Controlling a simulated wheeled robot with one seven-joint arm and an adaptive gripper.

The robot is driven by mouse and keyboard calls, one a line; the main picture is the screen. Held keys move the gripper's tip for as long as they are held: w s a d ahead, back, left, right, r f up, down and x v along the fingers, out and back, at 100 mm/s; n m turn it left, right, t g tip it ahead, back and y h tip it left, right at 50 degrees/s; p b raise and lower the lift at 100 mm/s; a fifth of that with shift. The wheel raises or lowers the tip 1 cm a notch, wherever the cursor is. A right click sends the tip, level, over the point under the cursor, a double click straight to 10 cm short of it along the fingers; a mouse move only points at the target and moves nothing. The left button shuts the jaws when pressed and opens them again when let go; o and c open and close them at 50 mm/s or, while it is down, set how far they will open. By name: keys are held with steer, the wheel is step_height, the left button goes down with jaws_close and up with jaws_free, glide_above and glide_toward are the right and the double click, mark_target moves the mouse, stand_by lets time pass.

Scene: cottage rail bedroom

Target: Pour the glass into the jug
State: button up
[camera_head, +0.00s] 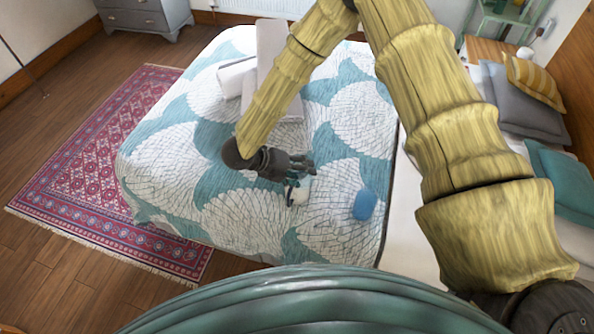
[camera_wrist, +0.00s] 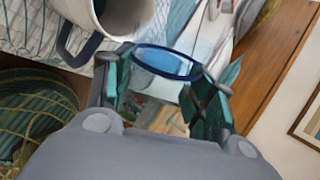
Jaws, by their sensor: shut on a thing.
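My gripper (camera_wrist: 165,90) is shut on a clear glass with a dark blue rim (camera_wrist: 165,64), held between its teal fingers. The glass's contents cannot be made out. A white jug (camera_wrist: 90,28) with a dark handle is at the upper left of the wrist view, beside the glass and apart from its rim. In the head view my gripper (camera_head: 298,172) is low over the bed, just above the small white jug (camera_head: 301,193). The glass cannot be made out clearly there.
A light blue object (camera_head: 364,205) lies on the patterned quilt (camera_head: 330,235) to the right of the jug. Folded white and grey linens (camera_head: 272,45) lie farther back. Pillows (camera_head: 520,110) are at the right. The quilt's near left part is clear.

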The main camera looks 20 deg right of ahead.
steer(key=shift+s+f+m+t+b, duration=0.3)
steer(key=shift+s+f+t+b, duration=0.05)
steer(key=shift+f+t+b, duration=0.4)
steer(key=shift+s+f+t+b, duration=0.25)
steer(key=shift+s+b, duration=0.15)
steer(key=shift+b, duration=0.15)
steer(key=shift+s+r+m, duration=0.1)
steer(key=shift+s+m, duration=0.05)
steer(key=shift+m, duration=0.25)
steer(key=shift+a+r+t, duration=0.1)
steer(key=shift+r+t, duration=0.15)
steer(key=shift+t, duration=0.05)
steer(key=shift+b, duration=0.3)
